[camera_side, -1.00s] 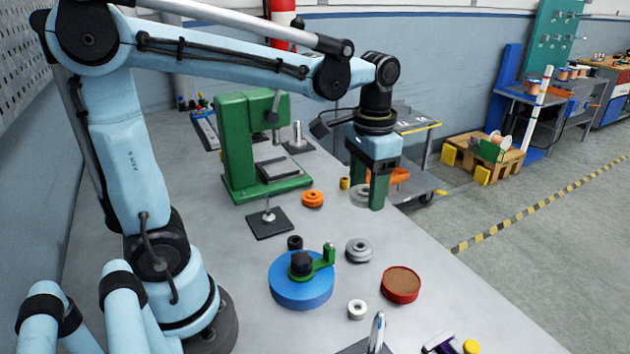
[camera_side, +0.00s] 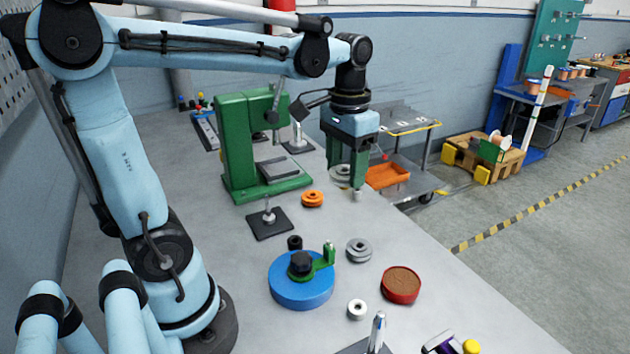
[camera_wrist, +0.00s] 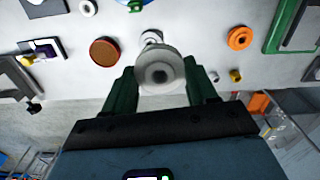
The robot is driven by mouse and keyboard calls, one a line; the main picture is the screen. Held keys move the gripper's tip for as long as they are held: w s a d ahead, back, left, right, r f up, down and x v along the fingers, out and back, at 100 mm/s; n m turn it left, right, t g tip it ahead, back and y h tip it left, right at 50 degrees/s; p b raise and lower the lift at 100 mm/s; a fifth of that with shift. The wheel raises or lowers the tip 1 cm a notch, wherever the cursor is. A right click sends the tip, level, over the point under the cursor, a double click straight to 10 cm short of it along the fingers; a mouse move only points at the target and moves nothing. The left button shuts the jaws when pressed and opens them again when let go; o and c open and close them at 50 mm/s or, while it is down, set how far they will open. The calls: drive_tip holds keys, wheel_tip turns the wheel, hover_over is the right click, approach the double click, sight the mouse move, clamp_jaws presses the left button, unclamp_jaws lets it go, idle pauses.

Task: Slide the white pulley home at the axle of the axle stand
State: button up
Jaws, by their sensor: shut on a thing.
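The white pulley (camera_side: 340,172), a pale grooved disc with a dark centre hole, is held between the fingers of my gripper (camera_side: 346,178). In the wrist view the pulley (camera_wrist: 160,72) sits between the green fingertips (camera_wrist: 162,85), its bored face towards the camera. It is held above the table near its far right edge. Several upright metal posts on dark square bases are in view: one in the front (camera_side: 377,334), one left of the orange pulley (camera_side: 269,219), one behind the green press (camera_side: 298,139). I cannot tell which is the axle stand. All are apart from the held pulley.
The green press (camera_side: 255,150) stands left of my gripper, with the orange pulley (camera_side: 312,198) before it. Nearer are a grey pulley (camera_side: 359,250), a blue disc with crank (camera_side: 300,291), a red dish (camera_side: 401,284) and a white ring (camera_side: 357,309).

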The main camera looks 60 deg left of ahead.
drive_tip(key=s+a+n, duration=0.2)
drive_tip(key=s+a, duration=0.2)
drive_tip(key=a, duration=0.5)
drive_tip(key=n, duration=0.3)
hover_over(269, 216)
drive_tip(key=f, duration=0.1)
drive_tip(key=shift+w+a+f, duration=0.1)
drive_tip(key=shift+a+f, duration=0.1)
drive_tip(key=shift+f, duration=1.55)
drive_tip(key=shift+w+a+f, duration=0.1)
drive_tip(key=shift+a+f, duration=0.05)
drive_tip(key=shift+f, duration=1.6)
drive_tip(key=shift+f, duration=0.3)
drive_tip(key=shift+f, duration=1.4)
drive_tip(key=shift+f, duration=0.1)
drive_tip(key=shift+f, duration=1.3)
drive_tip(key=shift+f, duration=0.3)
drive_tip(key=shift+f, duration=0.3)
